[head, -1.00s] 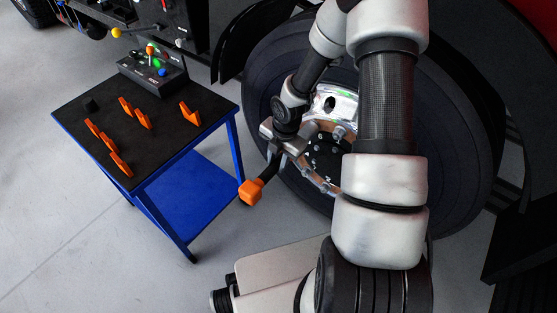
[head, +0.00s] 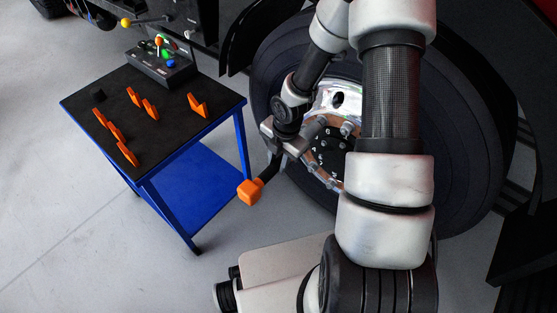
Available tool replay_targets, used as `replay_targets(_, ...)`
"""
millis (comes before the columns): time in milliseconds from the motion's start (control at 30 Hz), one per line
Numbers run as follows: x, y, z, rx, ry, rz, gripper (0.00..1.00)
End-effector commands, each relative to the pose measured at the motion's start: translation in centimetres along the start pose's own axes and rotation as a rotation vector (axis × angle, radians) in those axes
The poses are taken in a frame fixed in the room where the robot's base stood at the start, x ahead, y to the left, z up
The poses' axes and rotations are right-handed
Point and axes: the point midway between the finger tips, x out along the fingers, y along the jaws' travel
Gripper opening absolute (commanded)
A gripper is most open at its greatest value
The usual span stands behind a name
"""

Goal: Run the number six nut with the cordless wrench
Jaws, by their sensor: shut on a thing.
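The cordless wrench, with a black handle and an orange end block (head: 250,191), hangs from my gripper (head: 284,143). My gripper is shut on it, in front of the left side of the wheel's hub. The large dark wheel (head: 455,150) stands upright behind my arm. Its silver rim (head: 338,97) and dark hub face (head: 328,142) show with several nuts around them. My arm hides the right part of the hub. I cannot make out which nut is number six, or whether the wrench's head touches a nut.
A blue cart (head: 196,190) with a black top (head: 170,110) stands at the left. It bears several orange holders (head: 198,105) and a control box (head: 160,63) with coloured knobs. Clear grey floor lies in front of the cart. A dark fender curves over the wheel.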

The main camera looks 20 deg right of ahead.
Motion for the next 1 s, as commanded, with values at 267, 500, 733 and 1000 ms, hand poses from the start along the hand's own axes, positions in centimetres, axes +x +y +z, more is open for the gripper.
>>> replay_targets(267,0.0,0.1,-2.1,-0.004,-0.002,0.003,0.00)
replay_targets(500,0.0,0.2,-4.1,-0.004,-0.002,0.003,0.00)
replay_targets(733,-0.1,0.1,-4.8,-0.001,-0.002,0.003,0.00)
replay_targets(1000,-0.1,0.1,-4.8,-0.001,-0.001,0.003,0.00)
